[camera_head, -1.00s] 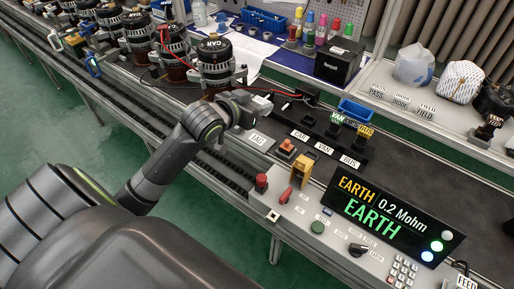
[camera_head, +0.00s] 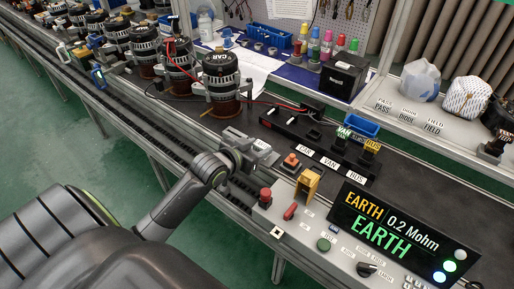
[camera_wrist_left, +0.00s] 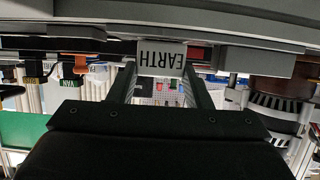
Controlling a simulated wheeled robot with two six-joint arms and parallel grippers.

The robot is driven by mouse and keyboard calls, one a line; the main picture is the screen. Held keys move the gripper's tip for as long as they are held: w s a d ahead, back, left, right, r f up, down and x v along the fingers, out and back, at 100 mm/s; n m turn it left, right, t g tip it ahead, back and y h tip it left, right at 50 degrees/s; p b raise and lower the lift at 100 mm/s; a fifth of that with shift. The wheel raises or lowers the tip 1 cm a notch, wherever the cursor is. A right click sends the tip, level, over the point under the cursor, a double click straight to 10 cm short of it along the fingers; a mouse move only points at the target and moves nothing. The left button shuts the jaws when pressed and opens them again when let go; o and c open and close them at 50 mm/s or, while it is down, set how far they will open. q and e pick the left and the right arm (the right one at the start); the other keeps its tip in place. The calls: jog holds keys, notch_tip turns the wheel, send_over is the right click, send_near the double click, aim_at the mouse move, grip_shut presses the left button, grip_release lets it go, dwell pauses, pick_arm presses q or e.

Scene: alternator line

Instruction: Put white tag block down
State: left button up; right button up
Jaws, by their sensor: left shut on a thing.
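The white tag block (camera_wrist_left: 161,58) shows in the left wrist view between my fingers, its EARTH lettering upside down. My left gripper (camera_wrist_left: 161,78) is shut on it. In the head view my left gripper (camera_head: 246,143) is over the near side of the bench, by the conveyor rail, left of the orange button. The block is hard to make out there, and I cannot tell whether it touches the bench. My right gripper is not in view.
A black rack (camera_head: 310,136) has CAR, VAN and BUS labels, with green and yellow tags at its right. An alternator (camera_head: 221,82) stands behind my gripper. The control panel display (camera_head: 394,226) reads EARTH 0.2 Mohm. A red button (camera_head: 265,197) and yellow bracket (camera_head: 307,184) are nearby.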

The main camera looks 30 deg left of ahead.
pick_arm(q)
jog(key=o, duration=0.6)
jog(key=shift+f, duration=0.1)
jog(key=shift+c, duration=0.2)
jog(key=o, duration=0.4)
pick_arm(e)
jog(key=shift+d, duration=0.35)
pick_arm(q)
jog(key=shift+r, duration=0.25)
jog(key=p+v, duration=0.1)
jog(key=v, duration=1.1)
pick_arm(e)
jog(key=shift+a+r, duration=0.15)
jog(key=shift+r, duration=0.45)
pick_arm(q)
jog(key=shift+a+f, duration=0.1)
jog(key=shift+f, duration=0.1)
